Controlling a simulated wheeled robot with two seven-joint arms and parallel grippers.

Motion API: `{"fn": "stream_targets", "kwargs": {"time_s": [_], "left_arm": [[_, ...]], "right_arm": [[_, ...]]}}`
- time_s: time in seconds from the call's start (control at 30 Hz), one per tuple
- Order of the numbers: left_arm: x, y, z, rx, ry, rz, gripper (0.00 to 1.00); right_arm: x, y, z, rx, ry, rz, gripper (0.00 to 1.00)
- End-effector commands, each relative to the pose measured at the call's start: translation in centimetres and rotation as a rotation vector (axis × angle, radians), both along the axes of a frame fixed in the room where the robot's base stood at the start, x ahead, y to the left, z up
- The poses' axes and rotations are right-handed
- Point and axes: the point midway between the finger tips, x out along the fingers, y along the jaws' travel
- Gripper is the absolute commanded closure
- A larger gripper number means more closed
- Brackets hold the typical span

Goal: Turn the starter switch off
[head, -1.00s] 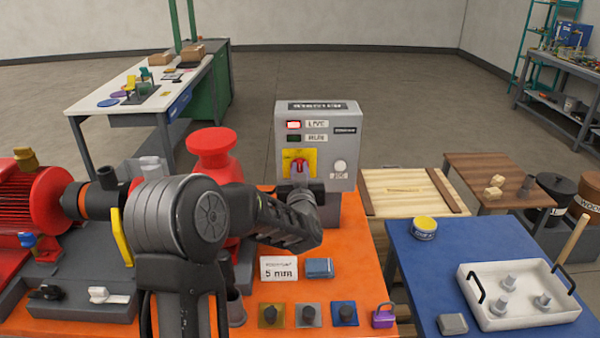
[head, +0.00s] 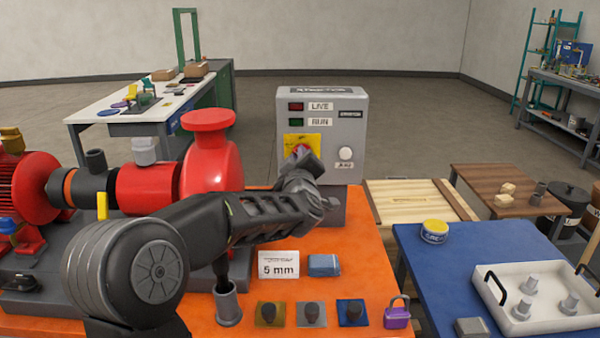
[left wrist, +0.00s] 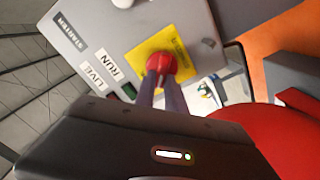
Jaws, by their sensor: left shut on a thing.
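The grey starter box (head: 345,102) stands at the back of the orange bench, with LIVE and RUN lamps on its face. The LIVE lamp (head: 296,107) looks dark red and unlit; the RUN lamp (head: 296,122) is dark green. The red starter switch (left wrist: 162,63) sits on a yellow plate (left wrist: 183,46). In the head view the plate (head: 292,141) is partly hidden by my left gripper (head: 302,157). In the left wrist view my left gripper (left wrist: 162,83) has its fingers closed on the red switch knob. My right gripper is not in view.
A red pump (head: 208,165) and motor stand left on the bench. A 5 mm card (head: 278,264), a blue block (head: 323,265), several knob plates and a purple padlock (head: 397,314) lie in front. A blue table (head: 440,275) with a white tray (head: 500,318) is at right.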

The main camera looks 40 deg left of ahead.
Motion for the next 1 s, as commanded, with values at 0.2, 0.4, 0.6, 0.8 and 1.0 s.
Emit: {"fn": "stream_targets", "kwargs": {"time_s": [0.2, 0.4, 0.6, 0.8, 1.0], "left_arm": [[-0.1, 0.1, -0.9, -0.165, -0.127, 0.0, 1.0], [-0.2, 0.2, -1.0, -0.315, -0.241, 0.0, 1.0], [-0.2, 0.3, -1.1, -0.453, -0.344, 0.0, 1.0], [-0.2, 0.3, -1.2, -0.553, -0.419, 0.0, 1.0], [-0.2, 0.3, -1.1, -0.607, -0.459, 0.001, 1.0]], "right_arm": [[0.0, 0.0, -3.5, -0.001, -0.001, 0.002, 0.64], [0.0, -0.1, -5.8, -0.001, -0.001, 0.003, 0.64], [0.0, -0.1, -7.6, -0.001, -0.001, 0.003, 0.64], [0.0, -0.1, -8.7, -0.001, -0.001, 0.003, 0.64], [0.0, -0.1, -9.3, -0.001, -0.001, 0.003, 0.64]]}}
